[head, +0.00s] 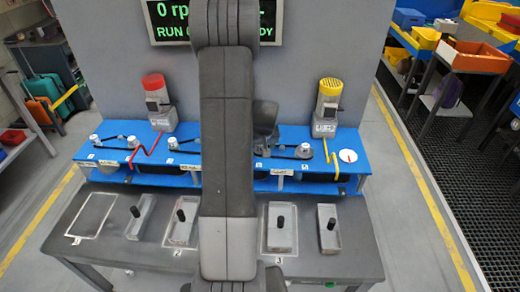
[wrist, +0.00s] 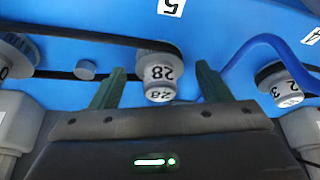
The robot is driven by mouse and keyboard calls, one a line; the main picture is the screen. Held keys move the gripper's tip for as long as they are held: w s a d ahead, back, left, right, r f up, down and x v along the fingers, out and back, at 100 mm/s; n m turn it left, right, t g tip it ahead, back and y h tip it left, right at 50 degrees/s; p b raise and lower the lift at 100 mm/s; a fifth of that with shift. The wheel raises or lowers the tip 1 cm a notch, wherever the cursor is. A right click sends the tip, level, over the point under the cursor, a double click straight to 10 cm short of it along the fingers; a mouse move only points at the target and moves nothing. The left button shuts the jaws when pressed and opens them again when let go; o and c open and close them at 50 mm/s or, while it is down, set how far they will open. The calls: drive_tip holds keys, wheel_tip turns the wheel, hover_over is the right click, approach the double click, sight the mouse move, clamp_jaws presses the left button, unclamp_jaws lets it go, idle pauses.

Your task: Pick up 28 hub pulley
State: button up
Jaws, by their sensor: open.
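The pulley marked 28 (wrist: 160,72) is a pale grey stepped hub on the blue deck, in the middle of the wrist view. A dark belt runs from it to the left. My gripper (wrist: 160,69) is open, with one green finger on each side of the pulley. A gap shows on both sides, and the fingers do not clearly touch it. In the head view my arm covers the middle of the blue deck (head: 345,141), and I cannot make out the 28 pulley or the fingers there.
Another pulley (wrist: 283,85) stands to the right, near a blue cable (wrist: 250,48). A further pulley (wrist: 17,55) and a small grey knob (wrist: 86,69) are to the left. In the head view, motors with red (head: 156,95) and yellow (head: 328,105) caps stand behind; several trays (head: 329,238) lie in front.

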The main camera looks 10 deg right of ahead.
drive_tip(key=c, duration=1.1)
drive_tip(key=shift+r, duration=0.15)
